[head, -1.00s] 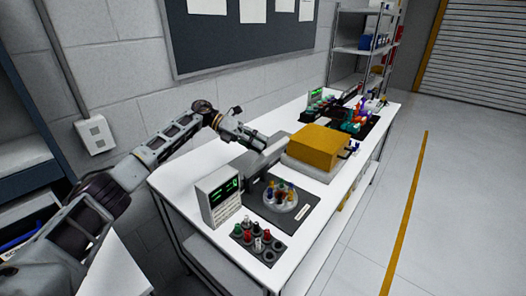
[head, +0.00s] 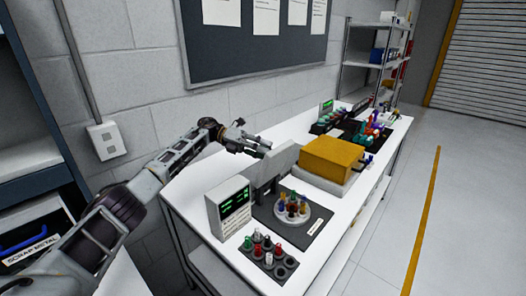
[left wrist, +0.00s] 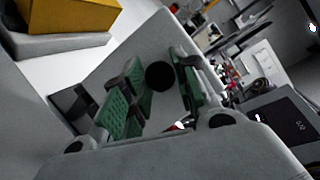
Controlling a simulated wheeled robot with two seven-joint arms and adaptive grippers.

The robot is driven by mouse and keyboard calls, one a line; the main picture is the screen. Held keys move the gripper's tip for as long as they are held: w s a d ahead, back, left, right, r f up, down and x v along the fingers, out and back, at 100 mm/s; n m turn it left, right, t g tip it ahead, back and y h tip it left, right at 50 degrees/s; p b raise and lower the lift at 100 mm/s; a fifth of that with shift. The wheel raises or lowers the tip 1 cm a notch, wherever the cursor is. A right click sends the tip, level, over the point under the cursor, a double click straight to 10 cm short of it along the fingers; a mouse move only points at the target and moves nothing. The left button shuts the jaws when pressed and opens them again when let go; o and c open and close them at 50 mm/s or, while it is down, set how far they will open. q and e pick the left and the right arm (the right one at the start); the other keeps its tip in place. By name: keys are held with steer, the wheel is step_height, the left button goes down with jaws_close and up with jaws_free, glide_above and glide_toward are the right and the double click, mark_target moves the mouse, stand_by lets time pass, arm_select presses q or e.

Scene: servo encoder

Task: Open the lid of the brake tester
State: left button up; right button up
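The brake tester is not clearly labelled; the yellow-topped box (head: 332,158) on a pale grey base (head: 315,178) stands mid-bench, and I cannot tell whether it is the tester. Grey upright panels (head: 284,158) stand just left of it. My left gripper (head: 264,149) is at the panels' back left, near their top edge. In the left wrist view its green-padded fingers (left wrist: 158,95) are apart, with a grey surface and a dark round spot between or beyond them. Contact cannot be told. The yellow box also shows there (left wrist: 75,14). My right gripper is out of view.
A display unit (head: 229,208) stands at the bench's near left. A round holder of coloured parts (head: 293,209) sits on a dark mat, with a rack of knobs (head: 268,258) in front. More coloured items (head: 368,133) fill the far end. The floor at right is clear.

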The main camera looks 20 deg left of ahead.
arm_select(q)
steer(key=o, duration=0.4)
steer(key=a+r, duration=0.2)
steer(key=a, duration=0.9)
steer(key=shift+w+a, duration=0.15)
steer(key=shift+a, duration=0.25)
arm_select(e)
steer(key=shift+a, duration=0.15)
arm_select(q)
steer(key=shift+r, duration=0.1)
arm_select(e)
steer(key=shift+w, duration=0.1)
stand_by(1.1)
arm_select(q)
steer(key=shift+r, duration=0.15)
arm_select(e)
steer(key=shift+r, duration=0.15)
arm_select(q)
step_height(320, 180, up, 9)
steer(key=p, duration=0.9)
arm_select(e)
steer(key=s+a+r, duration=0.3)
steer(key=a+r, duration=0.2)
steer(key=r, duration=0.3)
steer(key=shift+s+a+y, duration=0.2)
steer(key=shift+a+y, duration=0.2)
